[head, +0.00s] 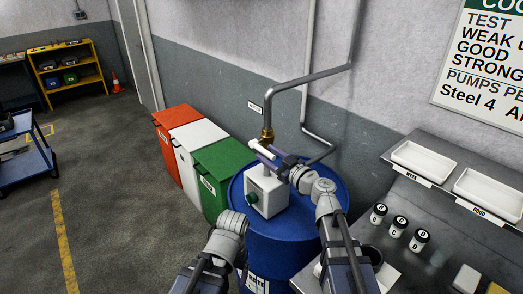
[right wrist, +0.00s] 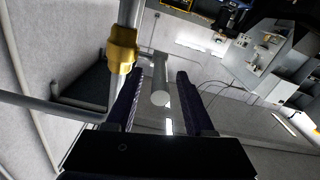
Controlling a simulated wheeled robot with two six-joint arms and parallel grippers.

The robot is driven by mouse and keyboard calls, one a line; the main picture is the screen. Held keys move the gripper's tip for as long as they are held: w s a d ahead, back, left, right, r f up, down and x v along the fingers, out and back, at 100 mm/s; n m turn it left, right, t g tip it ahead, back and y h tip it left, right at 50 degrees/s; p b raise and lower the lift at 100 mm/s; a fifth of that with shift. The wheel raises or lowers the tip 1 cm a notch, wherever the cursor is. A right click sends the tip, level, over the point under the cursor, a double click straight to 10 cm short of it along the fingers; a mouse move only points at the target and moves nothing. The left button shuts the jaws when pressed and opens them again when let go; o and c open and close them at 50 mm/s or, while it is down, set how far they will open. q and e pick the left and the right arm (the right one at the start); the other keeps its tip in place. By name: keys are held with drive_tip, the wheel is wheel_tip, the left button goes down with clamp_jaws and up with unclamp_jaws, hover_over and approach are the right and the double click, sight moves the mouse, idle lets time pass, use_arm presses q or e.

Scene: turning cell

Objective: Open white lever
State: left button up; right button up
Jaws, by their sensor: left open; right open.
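The white lever (head: 265,152) sits beside the brass fitting (head: 267,135) of a grey pipe, above the blue drum (head: 282,238). My right gripper (head: 275,156) is at the lever, open, with its dark fingers close around or beside it. In the right wrist view, a pale round end (right wrist: 160,98), likely the lever's, shows between the two spread fingers of my right gripper (right wrist: 160,75), with space on both sides. The brass fitting (right wrist: 121,50) is left of the fingers there. My left arm is folded low in the head view; its fingers are not seen.
A pale box with a green knob (head: 265,192) stands on the drum under the lever. Green (head: 218,170), white (head: 193,145) and red bins (head: 172,130) stand to the left. A shelf with white trays (head: 424,160) and several labelled bottles is at right.

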sight(255, 146)
drive_tip(key=shift+x, duration=1.8)
drive_tip(key=shift+c, duration=0.2)
clamp_jaws()
